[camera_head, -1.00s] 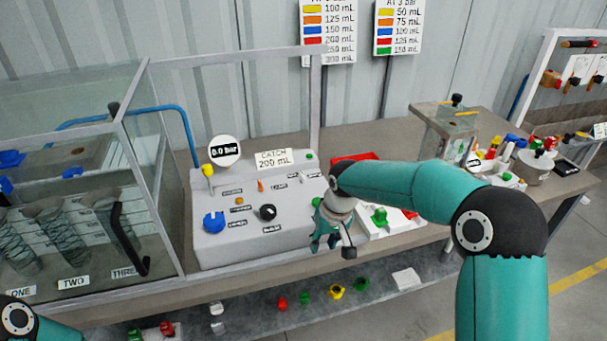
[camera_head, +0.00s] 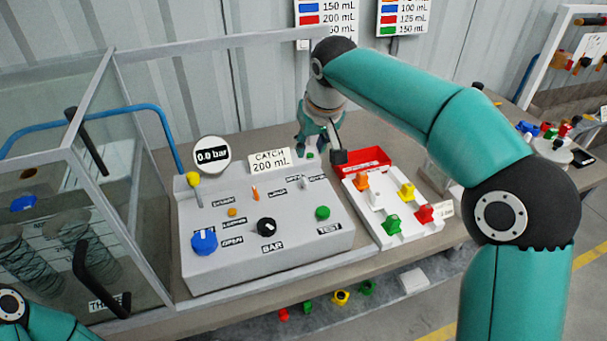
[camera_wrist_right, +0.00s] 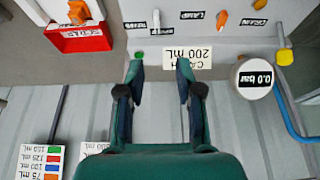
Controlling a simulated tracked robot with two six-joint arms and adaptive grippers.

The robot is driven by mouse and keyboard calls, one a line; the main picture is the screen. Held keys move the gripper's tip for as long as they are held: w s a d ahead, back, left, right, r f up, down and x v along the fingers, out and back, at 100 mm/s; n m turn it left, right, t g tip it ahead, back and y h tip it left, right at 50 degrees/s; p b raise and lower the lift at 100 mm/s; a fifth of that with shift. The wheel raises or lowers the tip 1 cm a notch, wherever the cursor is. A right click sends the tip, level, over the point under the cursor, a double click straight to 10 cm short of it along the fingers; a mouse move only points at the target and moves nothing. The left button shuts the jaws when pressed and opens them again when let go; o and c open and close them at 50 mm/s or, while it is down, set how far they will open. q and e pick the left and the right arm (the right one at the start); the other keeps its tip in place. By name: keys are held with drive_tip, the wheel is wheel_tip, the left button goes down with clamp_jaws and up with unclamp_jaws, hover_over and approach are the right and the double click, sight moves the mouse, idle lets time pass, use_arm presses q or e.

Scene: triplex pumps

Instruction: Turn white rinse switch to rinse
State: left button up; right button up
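The white rinse switch (camera_head: 303,182) is a small white lever on the upper right of the grey control panel (camera_head: 310,250), with small labels on both sides. In the right wrist view, which is upside down, the white lever (camera_wrist_right: 156,18) stands between the RINSE label (camera_wrist_right: 135,25) and another label that is hard to read. My right gripper (camera_head: 318,148) hangs above the back right of the panel, behind the switch. In the right wrist view my right gripper (camera_wrist_right: 160,66) has its fingers apart with nothing between them. My left gripper is out of view.
The CATCH 200 mL sign (camera_head: 270,161) and 0.0 bar gauge (camera_head: 211,156) stand at the panel's back. An orange lever (camera_head: 255,193), black knob (camera_head: 266,227), blue knob (camera_head: 204,240) and green button (camera_head: 323,213) are nearby. A red bin (camera_head: 362,160) and white tray (camera_head: 400,236) stand right.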

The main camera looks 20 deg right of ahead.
sight(304, 180)
drive_tip(key=x, duration=0.5)
drive_tip(key=p+x, duration=0.1)
drive_tip(key=x, duration=1)
drive_tip(key=shift+s+d+f+p, duration=0.1)
drive_tip(key=shift+s+d+p, duration=0.1)
drive_tip(key=shift+d+p, duration=0.15)
clamp_jaws()
